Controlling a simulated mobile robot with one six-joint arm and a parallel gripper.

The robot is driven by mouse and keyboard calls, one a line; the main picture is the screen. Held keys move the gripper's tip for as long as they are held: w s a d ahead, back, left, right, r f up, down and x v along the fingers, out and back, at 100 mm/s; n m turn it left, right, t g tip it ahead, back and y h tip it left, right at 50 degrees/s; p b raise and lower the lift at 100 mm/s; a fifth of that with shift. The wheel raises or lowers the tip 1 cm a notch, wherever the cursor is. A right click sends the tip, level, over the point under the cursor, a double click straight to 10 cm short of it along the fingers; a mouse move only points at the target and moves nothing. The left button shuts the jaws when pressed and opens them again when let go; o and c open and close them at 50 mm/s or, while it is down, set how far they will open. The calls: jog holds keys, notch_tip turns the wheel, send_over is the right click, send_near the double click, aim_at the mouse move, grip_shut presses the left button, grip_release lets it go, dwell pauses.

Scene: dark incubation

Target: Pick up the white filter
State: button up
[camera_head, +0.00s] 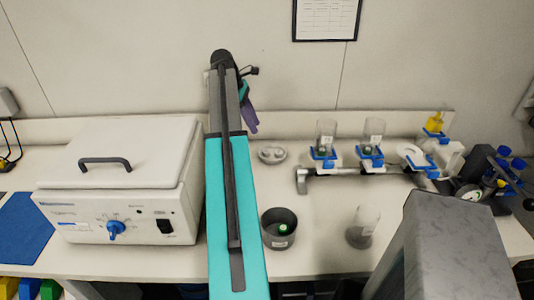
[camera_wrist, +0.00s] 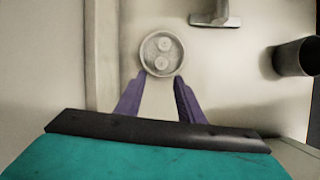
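A round grey dish (camera_wrist: 145,57) holds two small pale discs, which look like the white filters: one disc (camera_wrist: 165,44) is farther and one disc (camera_wrist: 162,62) is nearer. In the head view the dish (camera_head: 272,158) stands on the bench right of my arm. My gripper (camera_wrist: 159,78) has two purple fingers spread apart with nothing between them. Their tips point at the dish's near edge; the height gap cannot be told. In the head view only part of the purple gripper (camera_head: 249,115) shows beyond my arm.
A white lidded incubator (camera_head: 120,190) stands left of my arm. A metal manifold (camera_head: 302,182) with blue clamps and clear funnels stands to the right. The wall is close behind.

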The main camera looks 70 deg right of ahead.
jog(key=p, duration=0.1)
send_over(266, 150)
jog(key=w, duration=0.2)
jog(key=shift+w+a+f, duration=0.1)
jog(key=shift+f, duration=1.4)
jog(key=shift+w+a+f, duration=0.1)
jog(key=shift+f, duration=1.4)
jog(key=shift+f, duration=0.15)
jog(key=shift+p+x, duration=0.85)
jog(key=shift+x, duration=0.4)
jog(key=shift+p+x, duration=0.3)
jog(key=shift+x, duration=0.95)
jog(key=shift+a, duration=0.1)
jog(key=c, duration=0.8)
